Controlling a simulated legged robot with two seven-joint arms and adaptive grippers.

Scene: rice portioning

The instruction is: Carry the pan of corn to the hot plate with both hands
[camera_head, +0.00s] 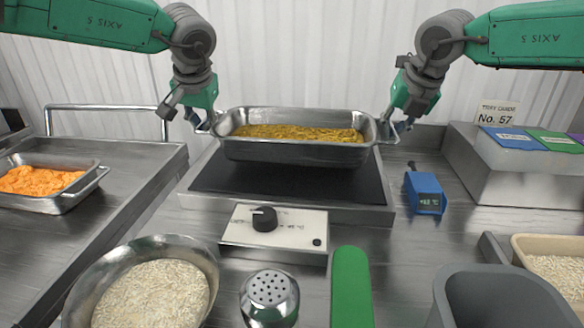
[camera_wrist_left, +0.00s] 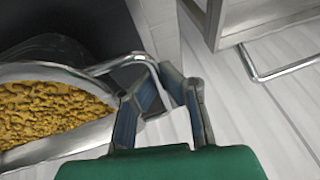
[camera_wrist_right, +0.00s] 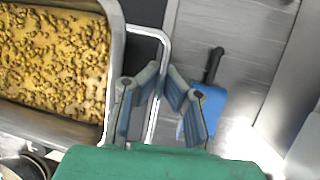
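The metal pan of corn (camera_head: 295,152) is level over the rear part of the dark hot plate (camera_head: 290,185); I cannot tell whether its base touches the plate. Yellow corn fills it. My left gripper (camera_head: 203,127) is at the pan's left handle. In the left wrist view its fingers (camera_wrist_left: 160,85) close in on both sides of the handle bar. My right gripper (camera_head: 394,128) is at the right handle. In the right wrist view its fingertips (camera_wrist_right: 161,75) also close around the bar. The pan's underside is hidden.
A control box with a black knob (camera_head: 265,219) sits in front of the hot plate. A blue thermometer (camera_head: 425,193) lies right of it. A rice bowl (camera_head: 150,290), a shaker (camera_head: 269,297) and a green-handled item (camera_head: 351,290) are nearer. An orange-filled pan (camera_head: 75,199) stands left.

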